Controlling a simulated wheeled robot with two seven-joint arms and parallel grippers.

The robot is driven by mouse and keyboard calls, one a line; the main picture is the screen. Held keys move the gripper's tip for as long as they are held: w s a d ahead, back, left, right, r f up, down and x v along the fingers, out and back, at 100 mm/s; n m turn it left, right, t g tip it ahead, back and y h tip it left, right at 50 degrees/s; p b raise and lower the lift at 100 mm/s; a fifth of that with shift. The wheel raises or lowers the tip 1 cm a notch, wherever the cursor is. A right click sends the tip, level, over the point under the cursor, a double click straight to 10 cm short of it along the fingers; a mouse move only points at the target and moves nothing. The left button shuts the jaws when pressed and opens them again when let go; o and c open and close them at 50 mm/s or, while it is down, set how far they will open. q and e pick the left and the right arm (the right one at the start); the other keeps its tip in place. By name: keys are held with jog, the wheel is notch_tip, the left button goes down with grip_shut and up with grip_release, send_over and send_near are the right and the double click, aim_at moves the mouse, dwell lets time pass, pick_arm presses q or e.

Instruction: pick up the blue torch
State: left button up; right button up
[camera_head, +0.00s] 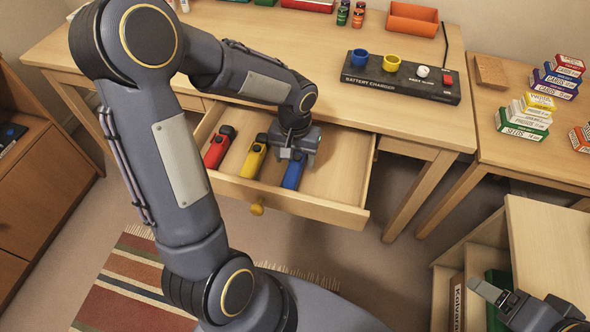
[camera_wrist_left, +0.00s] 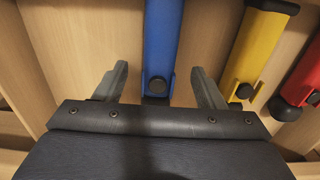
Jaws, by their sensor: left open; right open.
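The blue torch (camera_head: 293,173) lies in the open drawer (camera_head: 338,209) of the desk, at the right of a row of torches. My left gripper (camera_head: 291,154) is over it and hides its far part. In the left wrist view the blue torch (camera_wrist_left: 161,45) lies between the two open fingers of my left gripper (camera_wrist_left: 160,82), with a gap on each side. A yellow torch (camera_head: 251,160) and a red torch (camera_head: 219,147) lie to its left in the drawer. My right gripper (camera_head: 497,296) is at the lower right, away from the drawer, open.
A black battery charger (camera_head: 400,80) with coloured sockets stands on the desk (camera_head: 225,27) behind the drawer. Coloured boxes (camera_head: 530,112) are stacked on the right table. The drawer's right part is empty. A wooden shelf unit (camera_head: 545,245) is near my right gripper.

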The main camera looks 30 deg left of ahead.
aim_at(295, 164)
pick_arm(q)
jog(key=shift+f, duration=1.5)
jog(key=shift+c, duration=0.4)
jog(key=c, duration=1.1)
